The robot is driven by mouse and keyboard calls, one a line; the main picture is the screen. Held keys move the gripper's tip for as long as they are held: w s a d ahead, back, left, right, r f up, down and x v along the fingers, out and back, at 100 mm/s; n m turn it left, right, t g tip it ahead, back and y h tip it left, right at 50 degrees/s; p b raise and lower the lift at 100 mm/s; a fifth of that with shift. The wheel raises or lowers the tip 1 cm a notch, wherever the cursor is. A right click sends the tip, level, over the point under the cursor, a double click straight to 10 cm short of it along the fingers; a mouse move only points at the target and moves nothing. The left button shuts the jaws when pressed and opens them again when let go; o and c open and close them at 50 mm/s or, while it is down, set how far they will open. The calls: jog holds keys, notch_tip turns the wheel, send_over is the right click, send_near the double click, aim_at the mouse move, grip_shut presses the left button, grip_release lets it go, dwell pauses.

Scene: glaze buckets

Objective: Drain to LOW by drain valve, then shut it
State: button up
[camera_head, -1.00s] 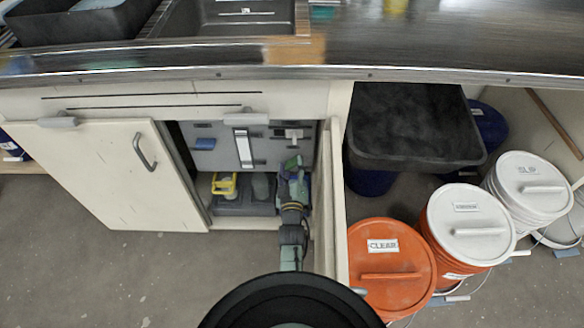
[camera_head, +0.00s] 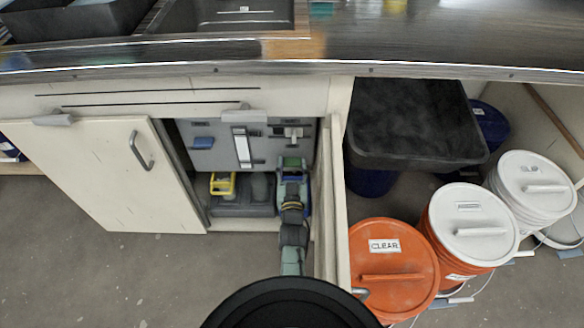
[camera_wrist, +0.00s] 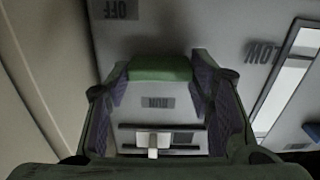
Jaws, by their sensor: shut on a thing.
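My gripper (camera_head: 291,175) is inside the open cabinet under the counter, low on the right. In the wrist view its two purple-padded fingers (camera_wrist: 158,82) are shut on a green block-shaped handle (camera_wrist: 160,68). How this handle joins the valve is hidden. Behind it is the grey panel (camera_head: 215,158), seen upside down in the wrist view, with labels OFF (camera_wrist: 115,9), RUN (camera_wrist: 157,103) and LOW (camera_wrist: 263,52). The LOW label is beside the pale gauge strip (camera_wrist: 285,90), which also shows in the head view (camera_head: 242,147). The liquid level cannot be read.
A pale lever (camera_head: 293,133) and a blue lever (camera_head: 203,143) are on the panel. A yellow-handled item (camera_head: 222,185) is left of my gripper. The open door (camera_head: 336,215) stands close on the right, with an orange CLEAR bucket (camera_head: 405,280) beyond.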

jog(key=shift+r+m, duration=0.1)
jog(key=shift+m, duration=0.2)
jog(key=o, duration=1.2)
jog(key=shift+c, duration=0.2)
notch_tip(320, 180, up, 10)
dwell(0.4)
